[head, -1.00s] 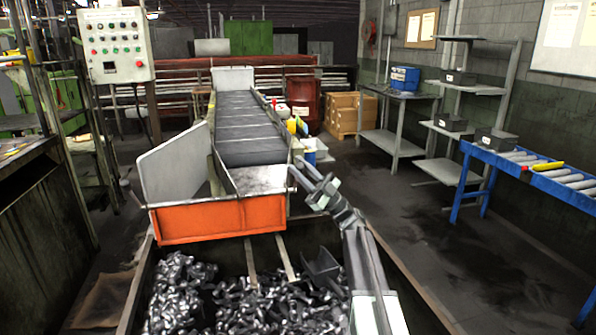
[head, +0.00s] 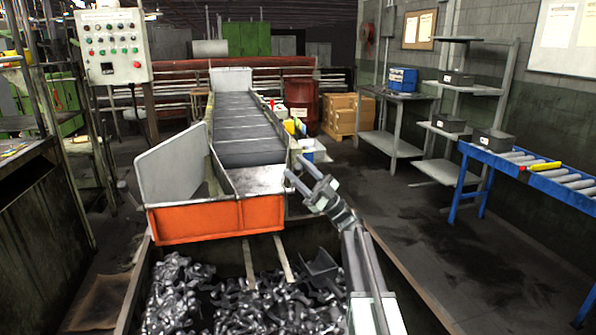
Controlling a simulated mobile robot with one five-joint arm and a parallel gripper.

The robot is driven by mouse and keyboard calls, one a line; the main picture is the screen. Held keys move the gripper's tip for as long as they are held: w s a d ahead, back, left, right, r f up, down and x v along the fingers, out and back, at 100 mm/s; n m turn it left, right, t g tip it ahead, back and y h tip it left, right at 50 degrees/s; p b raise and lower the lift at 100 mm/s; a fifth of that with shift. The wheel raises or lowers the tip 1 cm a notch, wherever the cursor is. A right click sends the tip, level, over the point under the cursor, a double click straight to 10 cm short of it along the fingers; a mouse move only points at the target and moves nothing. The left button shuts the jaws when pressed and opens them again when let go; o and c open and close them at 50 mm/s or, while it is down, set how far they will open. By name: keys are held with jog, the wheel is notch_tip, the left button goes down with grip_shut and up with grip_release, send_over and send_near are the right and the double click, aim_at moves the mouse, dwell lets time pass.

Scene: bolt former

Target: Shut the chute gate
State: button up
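The chute (head: 247,150) slopes down toward me above a bin of metal parts. An orange panel (head: 215,220) stands across its near lower end. A grey plate (head: 170,170) stands upright and angled outward at the chute's left side. I cannot tell for sure which of these two is the gate. My gripper (head: 292,166) is at the chute's right edge, near its lower end. Its two fingers are apart with nothing seen between them. I cannot tell whether a finger touches the chute's edge.
The bin (head: 400,270) below holds many dark metal parts (head: 240,305). A control panel (head: 112,46) stands at the upper left. A blue roller conveyor (head: 545,180) and grey shelves (head: 470,88) stand at the right. The floor (head: 410,210) between them and the bin is clear.

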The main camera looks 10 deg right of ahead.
jog(key=b+v, duration=0.5)
jog(key=v, duration=0.3)
jog(key=shift+b, duration=0.35)
